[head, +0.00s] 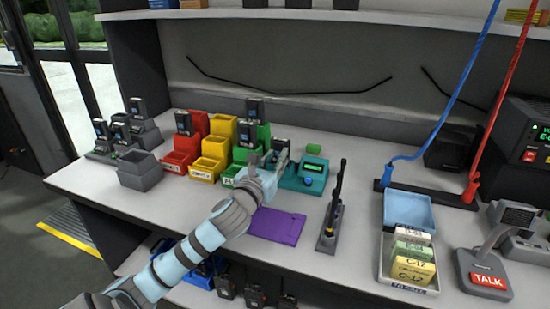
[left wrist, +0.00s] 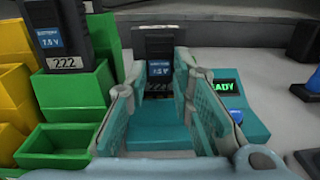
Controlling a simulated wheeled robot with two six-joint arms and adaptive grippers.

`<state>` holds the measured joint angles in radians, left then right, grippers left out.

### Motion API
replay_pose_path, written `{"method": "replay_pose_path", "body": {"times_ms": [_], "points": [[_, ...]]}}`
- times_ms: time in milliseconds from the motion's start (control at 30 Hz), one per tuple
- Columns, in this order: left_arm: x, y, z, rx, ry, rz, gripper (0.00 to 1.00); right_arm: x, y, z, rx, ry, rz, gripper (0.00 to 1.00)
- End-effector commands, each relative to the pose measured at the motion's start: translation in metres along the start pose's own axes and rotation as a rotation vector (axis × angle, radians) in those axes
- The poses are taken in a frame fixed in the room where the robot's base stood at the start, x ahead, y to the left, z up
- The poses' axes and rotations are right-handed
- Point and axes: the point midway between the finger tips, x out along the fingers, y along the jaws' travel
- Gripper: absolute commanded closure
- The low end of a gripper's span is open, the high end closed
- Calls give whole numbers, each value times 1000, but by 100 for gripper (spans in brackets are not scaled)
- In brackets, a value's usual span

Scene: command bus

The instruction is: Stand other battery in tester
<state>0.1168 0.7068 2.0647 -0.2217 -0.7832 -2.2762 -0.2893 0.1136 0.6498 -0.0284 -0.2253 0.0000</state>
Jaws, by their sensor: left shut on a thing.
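The teal tester (head: 312,172) stands on the counter with a lit green display, which reads READY in the left wrist view (left wrist: 224,86). My left gripper (head: 272,160) is at the tester's left side. It is shut on a dark battery (left wrist: 160,66) with a blue label, held upright between the fingers at the tester's bay. I cannot tell whether the battery's foot is seated in the bay. Another battery (left wrist: 62,35), marked 222, stands in a green bin (left wrist: 75,92) to the left. My right gripper is not in view.
Stepped red bins (head: 176,163), yellow bins (head: 205,168) and green bins, some holding batteries, stand left of the tester. A purple mat (head: 278,226) lies in front. A black upright device (head: 330,225) stands to the right, with a card box (head: 410,285) beyond it.

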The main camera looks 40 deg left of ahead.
Motion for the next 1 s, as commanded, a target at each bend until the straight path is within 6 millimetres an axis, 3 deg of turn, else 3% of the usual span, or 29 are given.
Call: {"method": "replay_pose_path", "body": {"times_ms": [33,167,200,500,800,1000], "points": [[0,0,-1,-1,1,0,77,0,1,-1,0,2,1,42],[0,0,-1,-1,1,0,57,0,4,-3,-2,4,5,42],[0,0,-1,-1,1,0,55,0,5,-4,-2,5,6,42],[-4,0,-1,1,2,0,55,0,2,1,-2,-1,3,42],[-62,0,-2,5,5,-2,55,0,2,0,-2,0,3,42],[-75,0,-1,-1,1,0,55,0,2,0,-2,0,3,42]]}}
